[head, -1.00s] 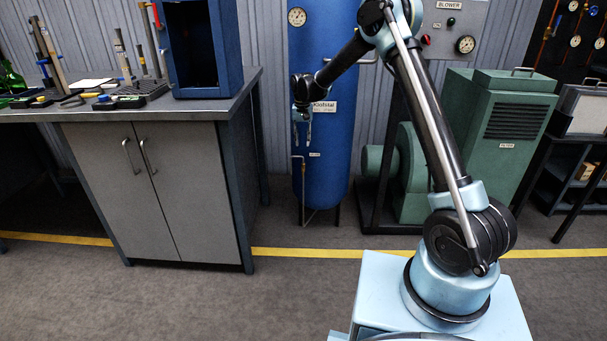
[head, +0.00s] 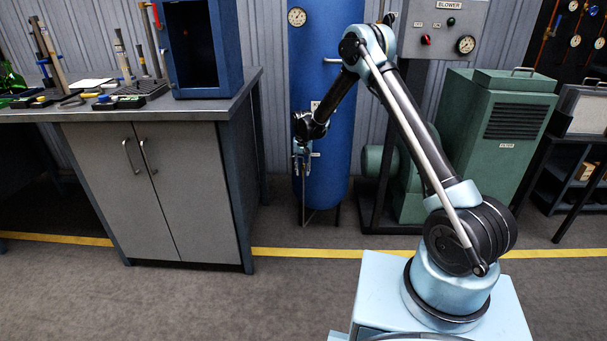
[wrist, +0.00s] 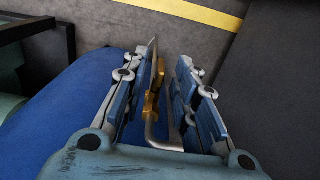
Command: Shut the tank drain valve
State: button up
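The blue tank (head: 338,165) stands against the wall behind my arm; its side fills the left of the wrist view (wrist: 60,120). The brass drain valve (wrist: 151,97) on a thin grey pipe (wrist: 160,138) shows between my fingers in the wrist view. My gripper (head: 302,166) is at the lower left front of the tank. In the wrist view my gripper (wrist: 163,60) is open, with the valve close to the left finger and a gap to the right finger. I cannot tell whether that finger touches it. In the head view my gripper hides the valve.
A workbench (head: 180,190) with tools stands left of the tank. A green filter unit (head: 490,140) stands to the right. A control panel (head: 443,30) marked BLOWER is on the wall. A yellow floor line (head: 310,253) crosses open floor in front.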

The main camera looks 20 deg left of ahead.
jog(key=shift+f, duration=0.85)
grip_shut()
